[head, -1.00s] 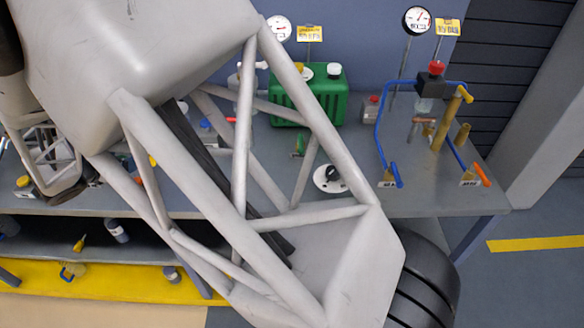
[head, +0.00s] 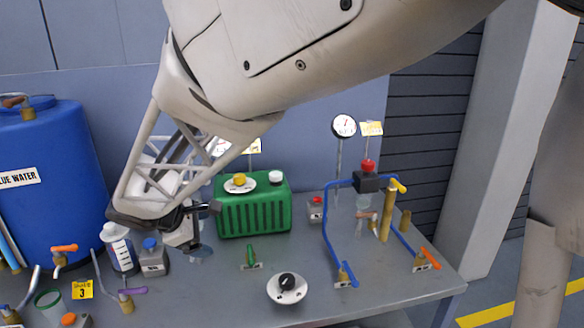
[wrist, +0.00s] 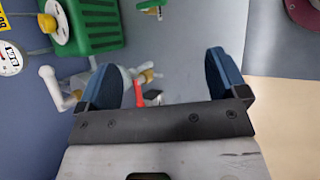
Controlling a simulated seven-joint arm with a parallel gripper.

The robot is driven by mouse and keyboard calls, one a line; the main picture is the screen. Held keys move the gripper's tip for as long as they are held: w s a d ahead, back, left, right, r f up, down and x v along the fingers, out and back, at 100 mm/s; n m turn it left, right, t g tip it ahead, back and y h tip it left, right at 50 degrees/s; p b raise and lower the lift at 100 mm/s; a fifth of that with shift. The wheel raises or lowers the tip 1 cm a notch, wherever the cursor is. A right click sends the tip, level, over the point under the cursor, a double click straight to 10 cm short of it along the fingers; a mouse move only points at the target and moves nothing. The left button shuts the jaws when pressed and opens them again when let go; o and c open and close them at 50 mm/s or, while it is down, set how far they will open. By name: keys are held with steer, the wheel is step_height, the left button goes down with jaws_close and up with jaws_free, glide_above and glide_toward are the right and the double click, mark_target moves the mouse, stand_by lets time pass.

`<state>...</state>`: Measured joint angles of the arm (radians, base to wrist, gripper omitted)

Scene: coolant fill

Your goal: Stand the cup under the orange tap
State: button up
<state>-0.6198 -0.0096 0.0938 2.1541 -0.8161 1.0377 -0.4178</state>
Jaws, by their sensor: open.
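A clear cup with a green rim (head: 47,299) stands at the lower left of the head view, partly cut off near the edge. Another orange handle (head: 430,258) is on the blue pipework at the right. My gripper (head: 199,248) is above the bench, left of the green canister and well apart from the cup. In the wrist view my gripper (wrist: 164,78) has its blue fingers spread, with a red-handled fitting (wrist: 140,93) visible between them, and no cup visible there.
The green canister (head: 254,205) is close to my gripper. A white bottle (head: 119,249), a grey can with a blue cap (head: 152,257), a purple-handled tap (head: 128,294) and a large blue barrel (head: 50,185) crowd the left. A black dial (head: 287,287) is front centre.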

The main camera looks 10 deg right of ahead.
steer(key=s+d+r+m+g+y, duration=0.2)
steer(key=s+d+m+y, duration=0.4)
steer(key=s+d+m, duration=1.1)
steer(key=s+d+r, duration=0.1)
steer(key=s+d, duration=0.7)
steer(key=d, duration=0.1)
steer(key=shift+s+m, duration=0.3)
steer(key=shift+s, duration=0.1)
